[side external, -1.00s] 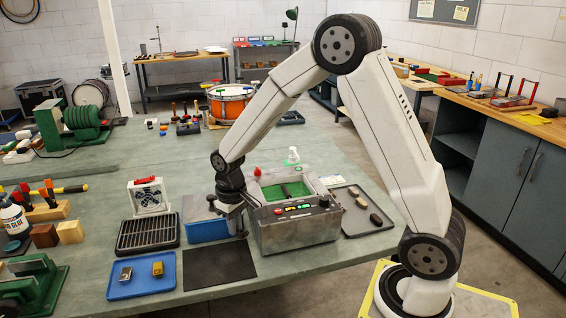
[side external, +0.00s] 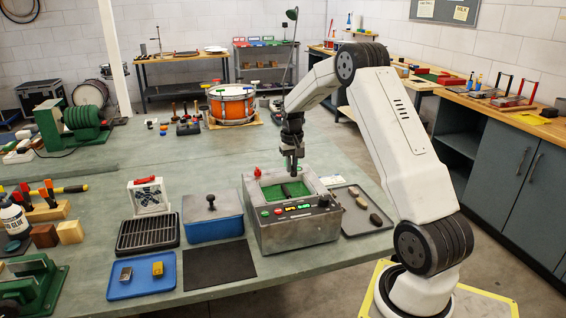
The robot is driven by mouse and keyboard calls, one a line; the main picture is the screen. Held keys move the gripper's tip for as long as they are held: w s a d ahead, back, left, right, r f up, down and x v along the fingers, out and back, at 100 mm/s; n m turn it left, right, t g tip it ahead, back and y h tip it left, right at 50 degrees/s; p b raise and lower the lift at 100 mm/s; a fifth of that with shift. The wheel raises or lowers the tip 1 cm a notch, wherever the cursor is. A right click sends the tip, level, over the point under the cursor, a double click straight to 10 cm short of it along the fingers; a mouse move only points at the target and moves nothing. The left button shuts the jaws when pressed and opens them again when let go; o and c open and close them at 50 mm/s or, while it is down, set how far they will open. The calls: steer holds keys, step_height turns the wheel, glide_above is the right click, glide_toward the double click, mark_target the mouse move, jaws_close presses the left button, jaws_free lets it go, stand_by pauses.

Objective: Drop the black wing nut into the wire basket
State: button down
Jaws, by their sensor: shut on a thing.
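My gripper (side external: 292,170) points down over the open grey metal tank unit (side external: 297,232), close above its green interior. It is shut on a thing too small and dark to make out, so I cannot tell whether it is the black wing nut. A dark shape shows on the green floor of the tank below, and I cannot tell what it is. No wire basket can be clearly made out. A black slatted rack (side external: 148,236) stands at left on the bench, apart from my gripper.
A blue box (side external: 213,228) with a grey lid and black knob stands left of the tank. A blue tray (side external: 140,288) holds two small blocks. A grey tray (side external: 372,228) holds several small pieces. A bare dark mat (side external: 219,264) lies in front.

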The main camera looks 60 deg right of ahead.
steer(key=shift+s+d, duration=0.35)
steer(key=shift+d, duration=0.4)
steer(key=shift+f, duration=0.1)
steer(key=shift+f, duration=1.75)
steer(key=c, duration=0.6)
jaws_free()
steer(key=shift+c, duration=0.2)
steer(key=shift+r, duration=0.1)
